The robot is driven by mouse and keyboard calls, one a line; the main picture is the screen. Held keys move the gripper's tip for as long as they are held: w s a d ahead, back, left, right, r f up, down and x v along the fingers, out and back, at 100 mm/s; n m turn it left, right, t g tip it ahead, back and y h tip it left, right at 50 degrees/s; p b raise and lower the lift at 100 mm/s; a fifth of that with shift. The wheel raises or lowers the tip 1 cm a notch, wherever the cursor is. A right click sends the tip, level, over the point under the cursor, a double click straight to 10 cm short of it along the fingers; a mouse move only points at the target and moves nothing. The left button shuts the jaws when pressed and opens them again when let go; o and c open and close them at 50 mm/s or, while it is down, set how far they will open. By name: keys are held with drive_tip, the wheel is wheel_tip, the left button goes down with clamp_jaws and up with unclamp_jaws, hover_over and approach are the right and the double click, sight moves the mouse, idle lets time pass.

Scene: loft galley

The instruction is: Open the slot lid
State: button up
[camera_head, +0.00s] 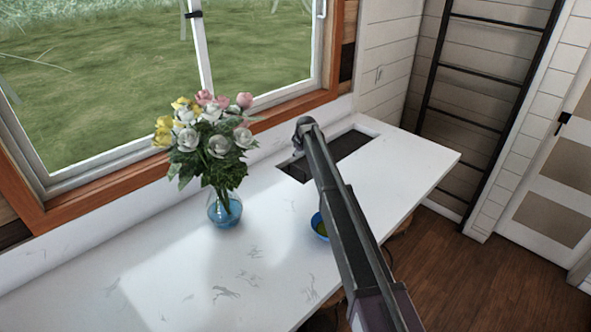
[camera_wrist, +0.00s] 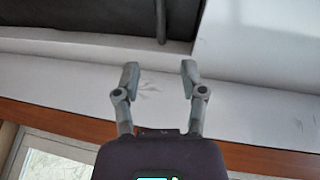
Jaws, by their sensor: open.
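A dark rectangular slot area (camera_head: 351,144) is set into the white counter near the window, and my arm crosses over part of it. I cannot tell whether the dark surface is a lid or an open recess. In the wrist view a dark area (camera_wrist: 80,22) fills the top left, with a thin dark bar (camera_wrist: 160,22) across it. My gripper (camera_wrist: 160,76) is open and empty, its two fingers apart over the pale strip beside the dark area. In the head view the far end of my arm is by the window-side edge of the slot; the fingers are hard to make out.
A glass vase (camera_head: 225,208) of flowers stands on the counter (camera_head: 190,265) left of the slot. A blue bowl (camera_head: 320,226) is partly hidden behind my arm. The window (camera_head: 110,90) borders the back. A dark ladder (camera_head: 470,120) stands at the right. The right counter end is clear.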

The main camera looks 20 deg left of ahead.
sight(296, 167)
drive_tip(key=shift+b+x, duration=3.65)
drive_tip(key=shift+x, duration=0.75)
clamp_jaws()
